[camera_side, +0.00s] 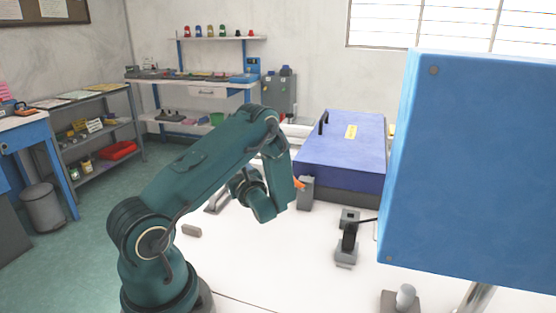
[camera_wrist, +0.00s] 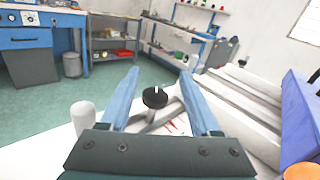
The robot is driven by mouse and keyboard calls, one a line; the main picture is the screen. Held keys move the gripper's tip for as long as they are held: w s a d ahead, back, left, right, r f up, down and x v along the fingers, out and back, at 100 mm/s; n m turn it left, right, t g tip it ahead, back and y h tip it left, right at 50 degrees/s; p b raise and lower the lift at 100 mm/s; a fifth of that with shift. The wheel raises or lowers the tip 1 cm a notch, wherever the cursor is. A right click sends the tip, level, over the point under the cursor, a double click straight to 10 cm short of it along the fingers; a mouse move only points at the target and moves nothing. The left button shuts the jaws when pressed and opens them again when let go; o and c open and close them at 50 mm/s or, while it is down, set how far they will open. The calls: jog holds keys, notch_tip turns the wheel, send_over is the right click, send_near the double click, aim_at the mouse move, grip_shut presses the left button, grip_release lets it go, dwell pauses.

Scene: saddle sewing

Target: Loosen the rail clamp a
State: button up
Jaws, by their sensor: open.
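In the wrist view, a black round knob (camera_wrist: 154,97) on a metal stem, which looks like the rail clamp's handle, shows between the two blue fingers of my gripper (camera_wrist: 160,74). The fingers are spread apart, with a gap on both sides of the knob; I cannot tell its exact depth between them. The clamp's lower body is partly hidden by the gripper's dark green palm. In the side view my wrist is low over the white table (camera_side: 270,270), and the fingers and the knob are hidden behind it.
A blue-purple box (camera_side: 345,150) stands behind and right of my wrist, with a grey post (camera_side: 306,193) at its near corner. A large blue panel (camera_side: 470,165) blocks the right. A small grey block (camera_side: 191,231) lies on the table. Pale rails (camera_wrist: 240,105) run right of my fingers.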

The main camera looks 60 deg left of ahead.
jog(key=f+m+t, duration=0.1)
jog(key=f, duration=0.1)
jog(key=f+m+t, duration=0.1)
jog(key=f+m, duration=0.1)
jog(key=shift+d+t, duration=0.4)
jog(key=shift+s+f, duration=0.15)
jog(key=shift+f, duration=0.1)
jog(key=shift+a+f, duration=0.15)
jog(key=shift+a, duration=0.05)
jog(key=shift+w+a, duration=0.2)
jog(key=shift+a, duration=1)
jog(key=shift+w+a, duration=0.15)
jog(key=shift+a, duration=1)
grip_shut()
jog(key=shift+n+g, duration=1.3)
jog(key=shift+g, duration=1)
